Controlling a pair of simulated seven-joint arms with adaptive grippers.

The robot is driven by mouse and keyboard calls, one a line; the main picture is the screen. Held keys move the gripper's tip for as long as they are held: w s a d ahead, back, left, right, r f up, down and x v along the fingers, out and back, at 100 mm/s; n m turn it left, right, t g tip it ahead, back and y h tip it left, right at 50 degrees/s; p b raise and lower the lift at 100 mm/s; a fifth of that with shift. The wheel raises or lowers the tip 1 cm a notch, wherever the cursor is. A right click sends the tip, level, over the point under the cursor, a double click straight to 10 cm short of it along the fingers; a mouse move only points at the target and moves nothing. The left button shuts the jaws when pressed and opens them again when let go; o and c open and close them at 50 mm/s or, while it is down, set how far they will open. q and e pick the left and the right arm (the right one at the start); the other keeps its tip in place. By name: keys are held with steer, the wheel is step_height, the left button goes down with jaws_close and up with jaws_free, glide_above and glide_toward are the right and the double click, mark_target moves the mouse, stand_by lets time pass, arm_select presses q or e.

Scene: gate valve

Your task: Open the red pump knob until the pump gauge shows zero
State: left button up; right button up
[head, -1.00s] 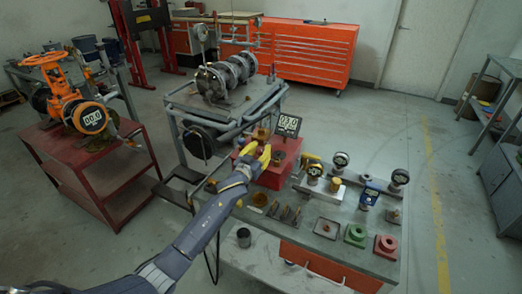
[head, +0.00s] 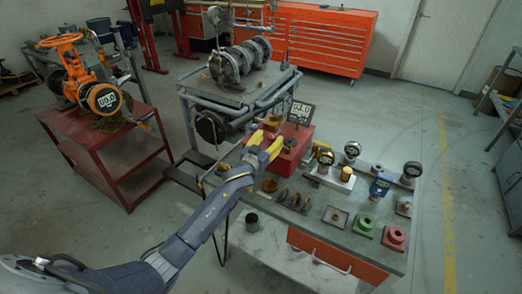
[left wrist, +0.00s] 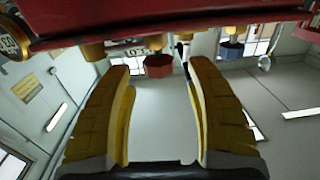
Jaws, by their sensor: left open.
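The red pump (head: 291,150) stands on the back left part of the grey workbench, with brass fittings on it. Its dark digital gauge (head: 301,112) stands behind it and seems to read 03.0. My left gripper (head: 267,144) has yellow fingers and is at the left side of the pump, hiding part of it. In the left wrist view its fingers (left wrist: 160,90) are spread with nothing between them. A dark red knob (left wrist: 158,66) on a brass stem appears just past the fingertips, and a blue knob (left wrist: 230,49) farther right. My right gripper is not in view.
Several dial gauges and a blue fitting (head: 380,186) fill the bench's right side. A green block (head: 363,225) and a red block (head: 394,238) are at its front right. An orange valve (head: 80,75) stands on a red cart at left.

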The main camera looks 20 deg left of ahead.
arm_select(q)
steer(key=s+a, duration=0.1)
steer(key=s, duration=0.8)
steer(key=shift+a, duration=0.15)
steer(key=shift+s, duration=0.1)
